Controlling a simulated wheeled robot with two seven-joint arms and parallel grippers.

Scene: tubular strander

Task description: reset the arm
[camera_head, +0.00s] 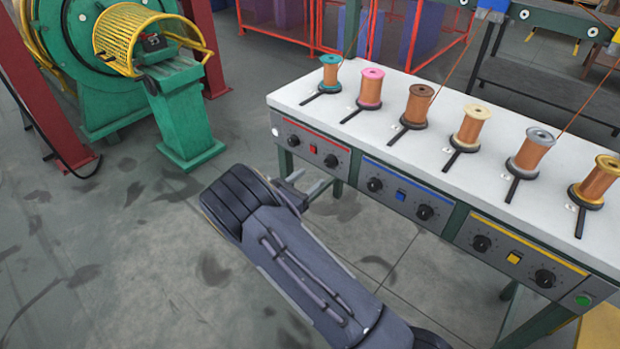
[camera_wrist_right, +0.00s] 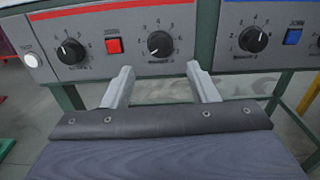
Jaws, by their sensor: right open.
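My right gripper (camera_head: 310,183) is at the end of my right arm, which comes in from the bottom of the head view. It is in front of the left end of the bench, close to the red-marked control panel (camera_head: 312,149). In the right wrist view the two fingers of the gripper (camera_wrist_right: 161,76) stand apart with nothing between them. They point at the panel's lower edge, below a black knob (camera_wrist_right: 160,44) and a red button (camera_wrist_right: 114,46). I cannot tell whether they touch the panel. My left gripper is not in view.
A white bench top (camera_head: 380,124) carries several wire spools. Blue (camera_head: 398,194) and yellow (camera_head: 514,257) control panels continue to the right. A green machine with a yellow cage (camera_head: 140,38) stands at the back left. The floor left of my arm is clear.

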